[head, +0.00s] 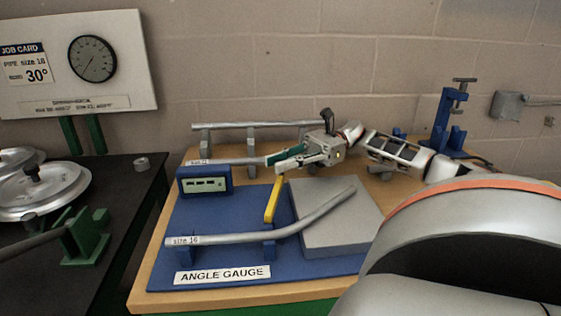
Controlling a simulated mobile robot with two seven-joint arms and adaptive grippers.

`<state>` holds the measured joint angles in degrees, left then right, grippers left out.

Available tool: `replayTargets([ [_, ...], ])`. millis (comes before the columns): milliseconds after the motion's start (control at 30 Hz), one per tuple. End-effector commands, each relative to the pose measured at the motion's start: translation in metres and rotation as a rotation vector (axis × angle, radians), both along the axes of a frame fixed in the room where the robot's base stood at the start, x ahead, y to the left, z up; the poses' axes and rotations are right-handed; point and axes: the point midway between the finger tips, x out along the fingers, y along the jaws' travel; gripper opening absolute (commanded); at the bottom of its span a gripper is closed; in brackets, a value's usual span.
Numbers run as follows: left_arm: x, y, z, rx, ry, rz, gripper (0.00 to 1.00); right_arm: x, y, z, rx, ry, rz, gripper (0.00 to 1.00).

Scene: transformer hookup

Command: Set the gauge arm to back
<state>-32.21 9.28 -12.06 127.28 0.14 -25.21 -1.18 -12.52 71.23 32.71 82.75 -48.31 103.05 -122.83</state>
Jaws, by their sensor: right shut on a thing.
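The angle gauge (185,262) is a blue base plate on the wooden bench, with a small blue readout box (204,181) at its back left. Its yellow gauge arm (273,203) stands near the middle of the plate, tilted slightly right toward its upper end. My right gripper (275,163) reaches in from the right and is shut at the top of the yellow arm. The fingers hide the arm's upper end. A bent grey pipe marked size 16 (225,239) lies across the front of the gauge. My left gripper is not in view.
A grey block (345,235) stands at the gauge's right. Straight pipes (225,126) rest on supports behind. A blue clamp stand (444,115) is at the back right. A dark table (115,230) with a green fixture (85,235) is at left. A job card board (75,62) reads 30°.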

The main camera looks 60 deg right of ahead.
Motion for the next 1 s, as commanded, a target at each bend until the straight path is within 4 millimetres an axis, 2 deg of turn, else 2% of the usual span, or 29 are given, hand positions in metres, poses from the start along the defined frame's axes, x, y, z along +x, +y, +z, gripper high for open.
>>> replayTargets([
  [67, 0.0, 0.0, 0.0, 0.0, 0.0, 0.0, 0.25, 0.0, 0.0, -0.001, -0.002, 0.002, 0.0, 0.0],
  [100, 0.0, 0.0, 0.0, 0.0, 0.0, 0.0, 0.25, 0.0, 0.0, -0.001, -0.002, 0.002, 0.0, 0.29],
  [133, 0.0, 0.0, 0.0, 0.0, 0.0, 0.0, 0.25, 0.0, 0.0, -0.001, -0.002, 0.002, 0.0, 0.37],
  [567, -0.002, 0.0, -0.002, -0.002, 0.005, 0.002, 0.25, 0.0, 0.0, 0.005, -0.001, 0.0, 0.0, 0.37],
  [667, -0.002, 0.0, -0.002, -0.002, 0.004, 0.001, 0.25, 0.0, 0.0, 0.017, -0.001, -0.002, 0.0, 0.37],
  [1000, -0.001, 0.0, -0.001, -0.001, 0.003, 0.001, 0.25, 0.0, 0.0, 0.078, -0.003, -0.003, 0.0, 0.37],
])
